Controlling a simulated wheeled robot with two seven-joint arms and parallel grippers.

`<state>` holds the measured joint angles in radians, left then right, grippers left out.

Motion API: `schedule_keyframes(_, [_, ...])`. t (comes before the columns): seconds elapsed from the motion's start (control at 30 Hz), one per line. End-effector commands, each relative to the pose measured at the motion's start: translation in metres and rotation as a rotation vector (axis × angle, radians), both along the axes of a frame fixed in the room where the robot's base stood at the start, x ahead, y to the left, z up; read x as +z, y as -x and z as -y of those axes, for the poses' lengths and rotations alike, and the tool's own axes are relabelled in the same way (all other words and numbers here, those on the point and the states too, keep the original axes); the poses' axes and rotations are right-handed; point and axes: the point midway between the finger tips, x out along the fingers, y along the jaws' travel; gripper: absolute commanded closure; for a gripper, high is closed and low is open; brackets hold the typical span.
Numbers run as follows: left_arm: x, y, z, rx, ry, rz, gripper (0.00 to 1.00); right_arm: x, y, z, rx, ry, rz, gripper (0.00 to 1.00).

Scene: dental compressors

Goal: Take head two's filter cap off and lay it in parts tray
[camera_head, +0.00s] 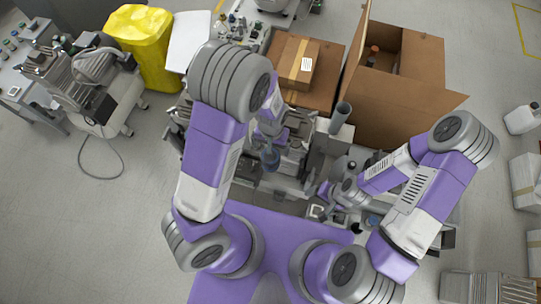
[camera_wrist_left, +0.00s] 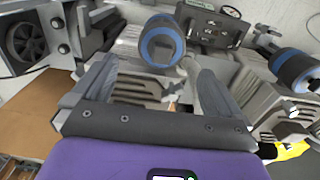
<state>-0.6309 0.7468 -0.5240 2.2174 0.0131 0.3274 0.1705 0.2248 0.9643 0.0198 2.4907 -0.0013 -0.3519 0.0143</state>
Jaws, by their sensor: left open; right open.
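A grey filter cap with a blue ring (camera_wrist_left: 162,42) sits on the compressor, just beyond the fingertips of my left gripper (camera_wrist_left: 146,70) in the left wrist view. My left gripper is open, with no object held between its fingers. A second blue-ringed cap (camera_wrist_left: 295,68) is at the right of that view. I cannot tell which cap is head two's. In the head view a blue cap (camera_head: 271,158) shows right below my left gripper (camera_head: 268,140). My right gripper (camera_head: 330,193) is open, low over the right part of the workbench. I cannot pick out the parts tray for certain.
A closed carton (camera_head: 299,63) and an open cardboard box (camera_head: 408,90) stand behind the compressor. Another compressor (camera_head: 100,85) stands at the left. Metal parts crowd the space around my left gripper.

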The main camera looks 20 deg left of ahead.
Motion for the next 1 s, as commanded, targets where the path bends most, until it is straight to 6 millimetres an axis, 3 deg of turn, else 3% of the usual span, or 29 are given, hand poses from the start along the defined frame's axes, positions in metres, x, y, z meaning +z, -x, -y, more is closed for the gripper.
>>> schedule_keyframes(0.43, [-0.058, 0.003, -0.003, -0.001, 0.0, -0.002, 0.0, -0.026, 0.0, 0.0, 0.0, 0.0, 0.0, 0.28])
schedule_keyframes(0.7, [-0.06, 0.003, -0.003, -0.001, 0.001, 0.001, 0.0, -0.025, 0.0, 0.0, 0.0, 0.0, 0.0, 0.28])
schedule_keyframes(1.0, [-0.06, 0.003, -0.003, -0.001, 0.001, 0.001, 0.46, -0.025, 0.0, 0.0, 0.0, 0.0, 0.0, 0.28])
